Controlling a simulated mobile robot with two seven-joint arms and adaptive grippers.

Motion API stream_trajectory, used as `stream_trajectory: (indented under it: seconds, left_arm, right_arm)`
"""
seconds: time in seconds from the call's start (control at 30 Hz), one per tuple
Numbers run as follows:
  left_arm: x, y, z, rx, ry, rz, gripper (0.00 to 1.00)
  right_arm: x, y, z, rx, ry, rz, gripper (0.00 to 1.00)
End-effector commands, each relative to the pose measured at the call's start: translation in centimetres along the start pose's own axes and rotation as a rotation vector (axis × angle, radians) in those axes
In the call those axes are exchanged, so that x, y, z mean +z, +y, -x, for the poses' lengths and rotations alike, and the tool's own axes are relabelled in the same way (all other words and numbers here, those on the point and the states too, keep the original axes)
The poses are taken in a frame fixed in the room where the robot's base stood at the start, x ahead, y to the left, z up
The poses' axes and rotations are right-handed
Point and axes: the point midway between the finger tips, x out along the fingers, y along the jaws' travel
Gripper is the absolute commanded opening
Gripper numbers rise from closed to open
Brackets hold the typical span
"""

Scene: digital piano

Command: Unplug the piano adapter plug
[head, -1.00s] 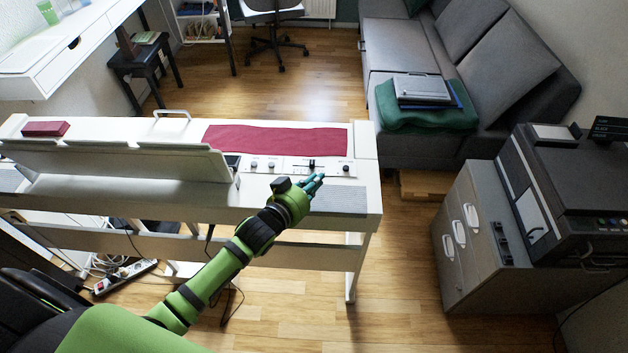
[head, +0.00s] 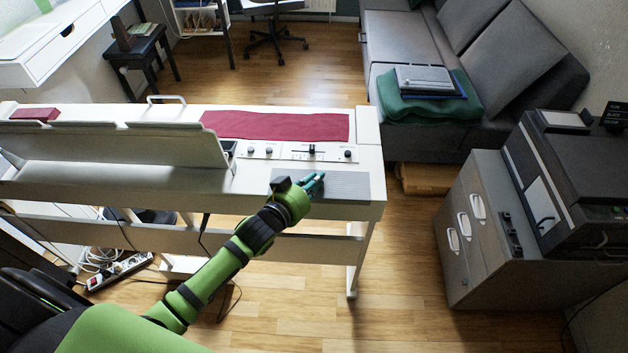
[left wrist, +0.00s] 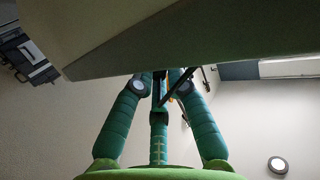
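The white digital piano (head: 300,123) stands across the middle of the head view. A dark cable (head: 204,235) hangs below its near side toward the floor. The adapter plug cannot be made out. My left gripper (head: 314,183) overlaps the piano's near right part in the head view; whether it touches is unclear. In the left wrist view its teal fingers (left wrist: 160,80) point up toward the underside of a pale panel (left wrist: 130,35), which cuts off their tips. A thin dark line (left wrist: 178,88) passes near them. No held object is clear. My right gripper is not in view.
A power strip (head: 119,271) with cables lies on the floor at left. A grey cabinet (head: 482,228) with a black printer (head: 575,180) stands at right. A grey sofa (head: 403,53) is behind. The wooden floor (head: 410,285) between piano and cabinet is clear.

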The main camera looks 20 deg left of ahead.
Motion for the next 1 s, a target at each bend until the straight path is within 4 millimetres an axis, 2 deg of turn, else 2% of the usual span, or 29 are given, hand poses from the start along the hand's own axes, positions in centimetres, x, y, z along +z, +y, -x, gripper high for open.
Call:
stream_trajectory:
  seconds: [0.43, 1.0]
  left_arm:
    - [0.2, 0.0, 0.2, -0.001, -0.006, 0.001, 0.39]
    - [0.0, -0.1, 4.2, -0.001, -0.005, 0.001, 0.39]
  right_arm:
    - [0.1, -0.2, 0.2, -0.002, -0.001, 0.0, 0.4]
    - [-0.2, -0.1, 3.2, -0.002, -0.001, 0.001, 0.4]
